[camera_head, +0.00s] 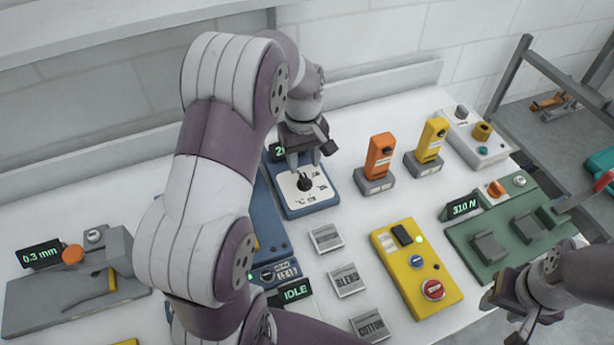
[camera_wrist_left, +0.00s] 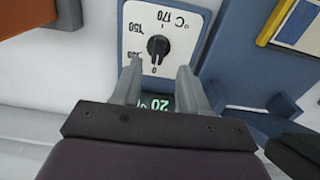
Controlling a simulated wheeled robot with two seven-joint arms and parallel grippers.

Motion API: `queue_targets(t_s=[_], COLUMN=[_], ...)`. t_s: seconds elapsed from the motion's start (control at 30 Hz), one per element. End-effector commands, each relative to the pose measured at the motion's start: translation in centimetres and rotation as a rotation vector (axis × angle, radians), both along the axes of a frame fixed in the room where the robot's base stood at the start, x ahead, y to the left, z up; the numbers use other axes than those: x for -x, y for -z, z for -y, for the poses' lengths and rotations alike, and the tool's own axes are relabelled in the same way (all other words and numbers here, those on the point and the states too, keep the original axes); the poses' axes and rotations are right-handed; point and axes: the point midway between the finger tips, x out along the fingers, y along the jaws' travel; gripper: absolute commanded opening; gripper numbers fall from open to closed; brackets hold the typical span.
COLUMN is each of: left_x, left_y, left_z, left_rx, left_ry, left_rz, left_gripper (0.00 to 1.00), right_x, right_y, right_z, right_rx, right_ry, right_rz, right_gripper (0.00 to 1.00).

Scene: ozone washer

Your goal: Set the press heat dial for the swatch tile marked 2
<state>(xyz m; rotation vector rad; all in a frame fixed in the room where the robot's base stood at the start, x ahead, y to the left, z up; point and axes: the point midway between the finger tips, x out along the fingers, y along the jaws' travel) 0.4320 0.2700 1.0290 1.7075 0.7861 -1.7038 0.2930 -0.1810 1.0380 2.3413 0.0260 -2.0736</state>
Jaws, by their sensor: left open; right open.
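The heat dial is a black knob (camera_head: 304,183) on a white scale plate on a blue unit (camera_head: 318,205). In the left wrist view the knob (camera_wrist_left: 158,46) sits beside marks reading 150 and 170 °C. A green display (camera_wrist_left: 157,103) reads 20, partly covered by my fingers. My left gripper (camera_head: 304,162) is open, pointing down just behind the knob; its fingers (camera_wrist_left: 158,76) stand apart, short of the knob. My right gripper (camera_head: 508,312) is open and empty at lower right.
Right of the dial stand an orange device (camera_head: 379,160) and a yellow one (camera_head: 431,143). A yellow button box (camera_head: 415,268) and a green fixture (camera_head: 500,243) lie right of the tiles. My left arm covers much of the blue press with the IDLE display (camera_head: 296,292).

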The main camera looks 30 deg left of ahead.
Motion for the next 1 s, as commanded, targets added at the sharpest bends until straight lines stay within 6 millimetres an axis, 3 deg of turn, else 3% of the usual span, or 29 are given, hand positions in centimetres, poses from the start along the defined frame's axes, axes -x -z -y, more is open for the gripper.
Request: queue_targets(t_s=[0.1,0.27,0.6,0.73,1.0], left_x=[0.1,0.1,0.0,0.0,0.0], left_y=[2.5,4.9,5.6,5.6,5.5], left_z=[0.0,0.0,0.0,0.0,0.0], left_rx=[0.001,0.000,0.000,0.000,0.000], left_ry=[0.001,0.002,0.002,0.002,0.010], left_rz=[-0.005,-0.003,0.000,0.000,0.000], left_gripper=[0.44,0.44,0.44,0.01,0.00], right_x=[0.0,0.0,0.0,0.0,0.0], right_y=[-0.6,-0.8,-0.7,-0.7,-0.8], right_z=[0.0,0.0,0.0,0.0,0.0], right_rx=[0.000,0.000,0.000,0.000,0.000], right_ry=[0.000,0.000,0.000,0.000,0.000], right_rz=[0.000,0.000,0.000,0.000,0.000], right_gripper=[0.43,0.43,0.43,0.43,0.43])
